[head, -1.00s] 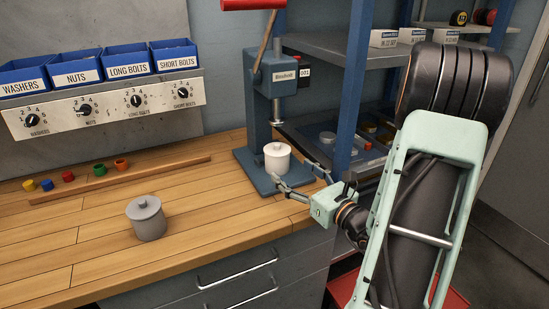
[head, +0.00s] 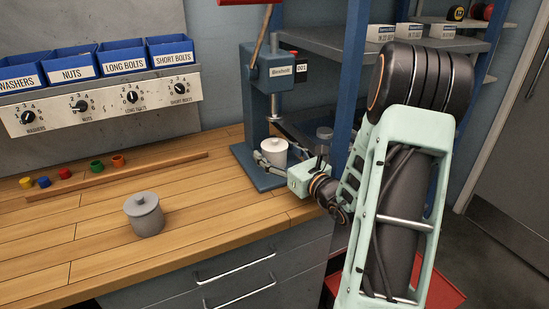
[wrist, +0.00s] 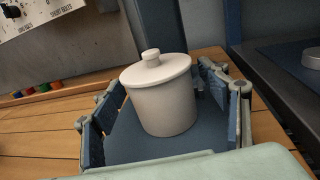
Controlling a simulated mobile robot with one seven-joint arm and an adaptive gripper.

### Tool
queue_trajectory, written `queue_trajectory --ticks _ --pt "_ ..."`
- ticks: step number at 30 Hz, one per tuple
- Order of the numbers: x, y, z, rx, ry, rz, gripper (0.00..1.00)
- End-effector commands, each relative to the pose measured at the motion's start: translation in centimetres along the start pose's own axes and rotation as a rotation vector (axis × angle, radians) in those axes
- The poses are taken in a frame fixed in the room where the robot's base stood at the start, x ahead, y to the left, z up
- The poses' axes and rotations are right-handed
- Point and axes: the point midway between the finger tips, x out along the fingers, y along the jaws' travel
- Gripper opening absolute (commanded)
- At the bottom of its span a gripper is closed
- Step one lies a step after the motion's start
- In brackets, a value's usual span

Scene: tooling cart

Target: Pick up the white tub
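The white tub (head: 273,151) with a knobbed lid stands upright on the blue base of the press. In the wrist view the tub (wrist: 161,98) sits between the two finger pads. My gripper (head: 281,160) is at the tub, coming from the front right, with one finger on each side. In the wrist view my gripper (wrist: 162,88) is open. A gap shows between the left pad and the tub, and the right pad is close beside it. I cannot tell whether the right pad touches. In the head view my gripper hides the tub's lower right part.
The blue press (head: 257,95) rises right behind the tub. A grey lidded tub (head: 144,216) stands on the wooden bench to the left. A wooden strip (head: 150,172) and several small coloured pieces lie at the back. Shelving with a blue post (head: 350,90) stands to the right.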

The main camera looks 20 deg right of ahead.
Motion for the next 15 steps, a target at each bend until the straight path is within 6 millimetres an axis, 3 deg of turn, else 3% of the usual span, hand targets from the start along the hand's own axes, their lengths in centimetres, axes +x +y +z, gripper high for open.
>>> queue_trajectory --ticks 2,12,15 --pt "-0.02 0.01 0.01 0.000 0.000 0.000 0.58" --pt "-0.03 0.01 0.05 -0.001 -0.001 0.000 0.21" --pt "-0.03 0.01 0.05 -0.001 -0.001 0.000 0.21"
